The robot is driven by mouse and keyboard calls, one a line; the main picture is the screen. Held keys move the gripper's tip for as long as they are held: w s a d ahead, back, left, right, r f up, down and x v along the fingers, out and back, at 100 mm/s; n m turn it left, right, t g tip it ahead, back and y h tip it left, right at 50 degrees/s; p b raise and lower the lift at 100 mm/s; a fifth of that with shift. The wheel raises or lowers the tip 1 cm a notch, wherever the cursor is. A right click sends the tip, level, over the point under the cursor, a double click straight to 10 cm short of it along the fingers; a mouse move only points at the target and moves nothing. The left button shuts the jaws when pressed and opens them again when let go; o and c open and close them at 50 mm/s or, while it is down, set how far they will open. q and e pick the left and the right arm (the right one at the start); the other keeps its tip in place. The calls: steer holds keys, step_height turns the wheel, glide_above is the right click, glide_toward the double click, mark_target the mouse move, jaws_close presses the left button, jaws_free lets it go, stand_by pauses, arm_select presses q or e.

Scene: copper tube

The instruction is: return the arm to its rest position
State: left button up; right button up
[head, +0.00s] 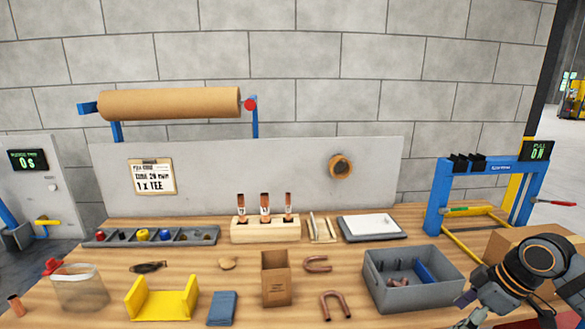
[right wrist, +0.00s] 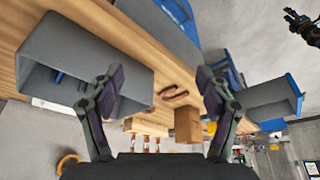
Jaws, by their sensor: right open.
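My right arm (head: 525,272) is at the lower right of the head view, beside the grey bin and above the bench's right end. In the right wrist view my right gripper (right wrist: 160,82) has its two fingers wide apart with nothing between them. The view past the fingers is tilted and shows the bench, a grey bin and a bent copper tube (right wrist: 174,94) farther off. A dark gripper-like shape (right wrist: 300,24), perhaps my left gripper, is at the upper right of that view; its jaws are too small to read. My left arm is not in the head view.
The grey bin (head: 374,283) holds copper pieces and stands close to my right arm. A blue frame (head: 440,196) and a cardboard box (head: 503,240) stand behind the arm. Bent copper tubes (head: 334,304), a small carton (head: 274,281) and a yellow cradle (head: 160,301) are on the bench.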

steer(key=s+a+f+m+h, duration=0.1)
steer(key=s+a+f+m, duration=0.1)
steer(key=s+a+f, duration=0.3)
steer(key=s+a+f+m+t+h, duration=0.1)
steer(key=s+a+f+m, duration=0.15)
steer(key=f, duration=0.55)
steer(key=s+a+f+m+h, duration=0.1)
steer(key=s+a+f, duration=0.3)
steer(key=a+f, duration=0.15)
steer(key=s+d+m+h, duration=0.1)
steer(key=s+m, duration=0.3)
step_height(320, 180, down, 24)
steer(key=s+d+g, duration=0.1)
steer(key=d, duration=0.2)
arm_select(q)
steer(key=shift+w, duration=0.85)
arm_select(e)
steer(key=s+d+f+g, duration=0.1)
steer(key=s+f, duration=1.8)
steer(key=shift+s+g, duration=0.3)
steer(key=shift+s, duration=0.1)
steer(key=shift+c, duration=0.6)
